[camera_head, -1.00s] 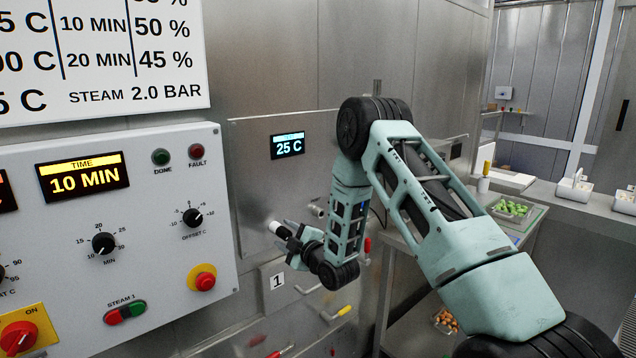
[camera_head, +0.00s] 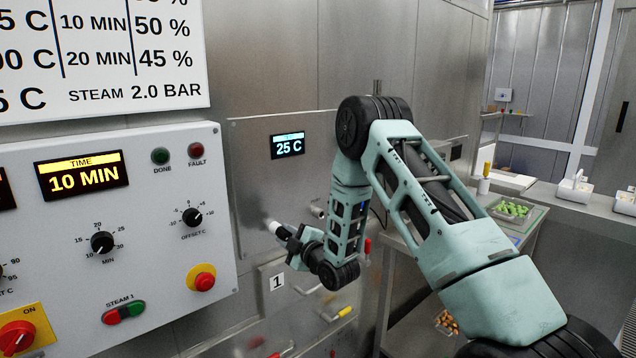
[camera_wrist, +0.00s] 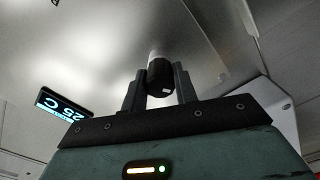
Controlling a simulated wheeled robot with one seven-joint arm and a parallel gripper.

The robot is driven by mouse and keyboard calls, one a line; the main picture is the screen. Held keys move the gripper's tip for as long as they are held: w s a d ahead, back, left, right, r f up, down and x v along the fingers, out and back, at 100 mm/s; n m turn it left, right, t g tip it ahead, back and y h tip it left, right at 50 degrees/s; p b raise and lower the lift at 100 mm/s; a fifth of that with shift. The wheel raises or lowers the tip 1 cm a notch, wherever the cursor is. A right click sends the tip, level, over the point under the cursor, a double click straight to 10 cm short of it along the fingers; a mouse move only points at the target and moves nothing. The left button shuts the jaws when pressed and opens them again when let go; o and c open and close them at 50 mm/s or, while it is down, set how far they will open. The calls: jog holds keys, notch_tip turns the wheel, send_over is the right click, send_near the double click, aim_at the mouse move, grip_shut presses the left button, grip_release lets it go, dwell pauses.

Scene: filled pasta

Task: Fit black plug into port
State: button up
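The black plug (camera_wrist: 161,78) is a short dark cylinder with a small white mark. In the wrist view it sits between the two fingers of my gripper (camera_wrist: 160,88), which appear to touch its sides. A pale stub, which looks like the port (camera_wrist: 155,54), is in line just beyond the plug. In the head view the pale stub (camera_head: 271,225) stands out from the steel panel, and my gripper (camera_head: 288,236) is right at it. How deep the plug sits in the stub cannot be told.
The steel panel (camera_head: 255,160) carries a 25 C display (camera_head: 287,145) and a second pale stub (camera_head: 317,211) close to my wrist. A control box (camera_head: 130,220) stands at left. A yellow-tipped handle (camera_head: 344,312) and a number 1 label (camera_head: 277,282) are below.

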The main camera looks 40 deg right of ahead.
jog(key=shift+c, duration=1)
jog(key=shift+s+b, duration=0.4)
jog(key=shift+s, duration=0.35)
jog(key=shift+s+d+b, duration=0.1)
jog(key=shift+s+b, duration=0.6)
jog(key=shift+s, duration=1.95)
